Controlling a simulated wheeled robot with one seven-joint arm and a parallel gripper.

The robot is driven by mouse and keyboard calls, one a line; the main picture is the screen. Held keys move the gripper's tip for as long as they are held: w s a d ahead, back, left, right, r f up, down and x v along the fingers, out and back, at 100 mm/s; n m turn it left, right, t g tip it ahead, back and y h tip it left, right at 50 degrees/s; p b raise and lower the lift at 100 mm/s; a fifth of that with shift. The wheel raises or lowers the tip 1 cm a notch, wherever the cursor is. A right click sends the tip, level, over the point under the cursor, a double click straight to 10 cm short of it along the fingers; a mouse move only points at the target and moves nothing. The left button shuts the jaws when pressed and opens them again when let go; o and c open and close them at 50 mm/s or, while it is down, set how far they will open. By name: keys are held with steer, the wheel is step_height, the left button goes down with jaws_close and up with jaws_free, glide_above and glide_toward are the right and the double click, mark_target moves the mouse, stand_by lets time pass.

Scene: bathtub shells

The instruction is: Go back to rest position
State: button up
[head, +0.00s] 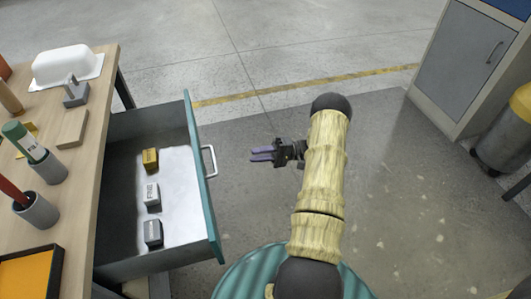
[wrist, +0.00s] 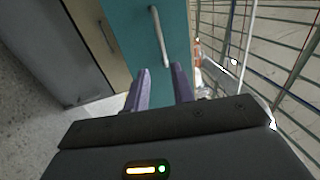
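My gripper (head: 258,154) hangs over the grey floor, to the right of an open teal drawer (head: 203,178) and clear of its handle (head: 209,161). Its two purple fingers are apart with nothing between them. In the wrist view, the fingers of my gripper (wrist: 160,84) point toward a teal panel (wrist: 175,50) with a pale bar handle (wrist: 160,36). My arm reaches forward from the bottom middle of the head view.
The drawer holds a yellow block (head: 150,160), a white block (head: 152,196) and a grey block (head: 153,233). A wooden worktop (head: 65,180) carries cups and a white covered dish (head: 67,65). A grey cabinet (head: 465,65) stands right. Floor between is clear.

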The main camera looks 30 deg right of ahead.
steer(key=shift+v, duration=1.2)
steer(key=shift+s+a, duration=0.1)
steer(key=shift+s, duration=0.1)
